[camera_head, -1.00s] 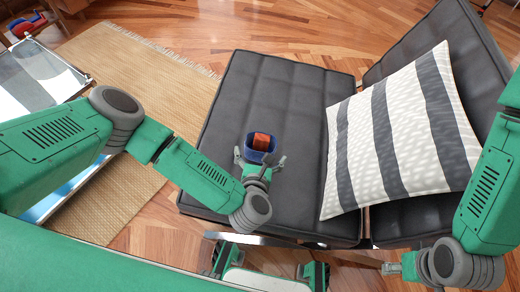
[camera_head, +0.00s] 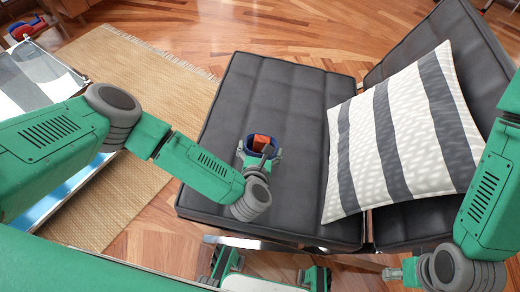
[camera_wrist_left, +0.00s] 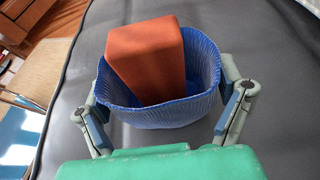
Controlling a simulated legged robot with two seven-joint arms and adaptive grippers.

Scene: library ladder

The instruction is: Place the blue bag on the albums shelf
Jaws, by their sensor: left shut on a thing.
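The blue bag (camera_head: 243,155) is an open-topped blue container with a red-orange block (camera_head: 260,142) standing in it. It is at the grey seat cushion in the head view; whether it touches the cushion is unclear. In the left wrist view the ribbed blue bag (camera_wrist_left: 165,112) fills the space between the fingers, with the block (camera_wrist_left: 146,62) tilted inside. My left gripper (camera_head: 259,156) is shut on the bag, one finger on each side. My right gripper (camera_head: 392,272) is at the lower right, away from the bag; its jaw state is unclear. I cannot identify the albums shelf.
The dark grey cushioned seat (camera_head: 285,100) spreads around the bag, with a striped pillow (camera_head: 400,130) to its right. A woven rug (camera_head: 130,90) lies on the wooden floor at the left. A glass-topped piece (camera_head: 35,75) stands at the far left.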

